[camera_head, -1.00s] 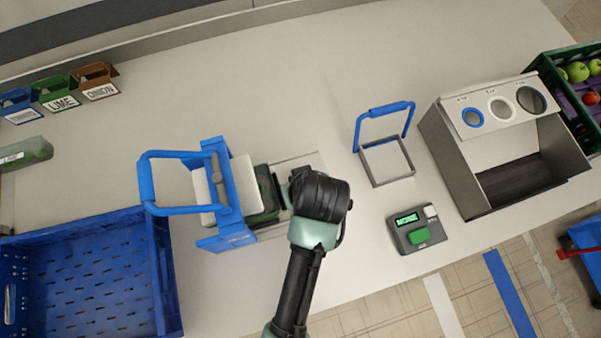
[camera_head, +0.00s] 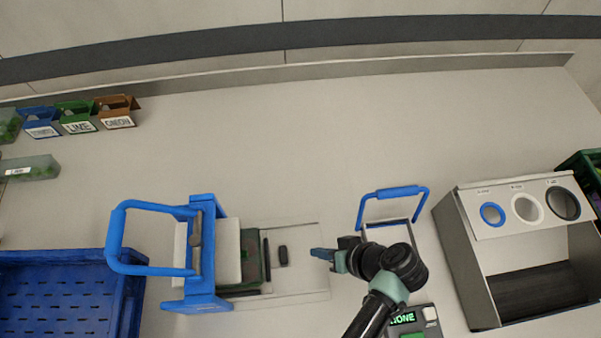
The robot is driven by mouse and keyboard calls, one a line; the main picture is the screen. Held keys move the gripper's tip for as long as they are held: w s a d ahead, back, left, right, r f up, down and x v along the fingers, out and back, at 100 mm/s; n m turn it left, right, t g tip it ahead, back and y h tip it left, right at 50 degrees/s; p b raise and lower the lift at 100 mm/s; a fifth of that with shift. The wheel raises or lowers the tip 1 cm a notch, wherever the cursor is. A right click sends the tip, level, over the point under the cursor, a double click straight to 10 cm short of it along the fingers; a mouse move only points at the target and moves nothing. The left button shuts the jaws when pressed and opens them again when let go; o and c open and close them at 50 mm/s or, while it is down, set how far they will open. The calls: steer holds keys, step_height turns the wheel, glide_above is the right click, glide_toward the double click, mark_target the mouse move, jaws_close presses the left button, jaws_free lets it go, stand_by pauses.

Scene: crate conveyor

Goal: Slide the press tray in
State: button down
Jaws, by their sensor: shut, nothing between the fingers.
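The blue press (camera_head: 203,255) with its raised looped handle stands left of centre. The press tray (camera_head: 251,262), dark green with a black front bar, lies partly under it, next to a pale block, and its inner part is hidden. A small black knob (camera_head: 283,256) stands just right of the bar. A pale flat plate (camera_head: 305,285) extends right from the press beneath these. My gripper (camera_head: 316,253) is shut and empty, its blue tips pointing left over the plate's right end, a gap right of the knob.
A grey control box (camera_head: 432,315) is partly hidden by my arm. A grey housing with three round holes (camera_head: 455,250) is at right, a blue crate (camera_head: 125,300) at left.

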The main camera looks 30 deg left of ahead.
mark_target(269, 254)
steer(key=a, duration=0.1)
steer(key=s+a+p, duration=0.2)
steer(key=a, duration=0.1)
steer(key=shift+s+f, duration=0.1)
steer(key=shift+f, duration=0.3)
steer(key=shift+a+f, duration=0.1)
steer(key=shift+f, duration=0.05)
steer(key=shift+s+a+p, duration=0.35)
steer(key=shift+s+a, duration=0.35)
steer(key=shift+a, duration=0.3)
steer(key=shift+s+a+p, duration=0.35)
steer(key=shift+s+a, duration=0.35)
steer(key=shift+a, duration=0.3)
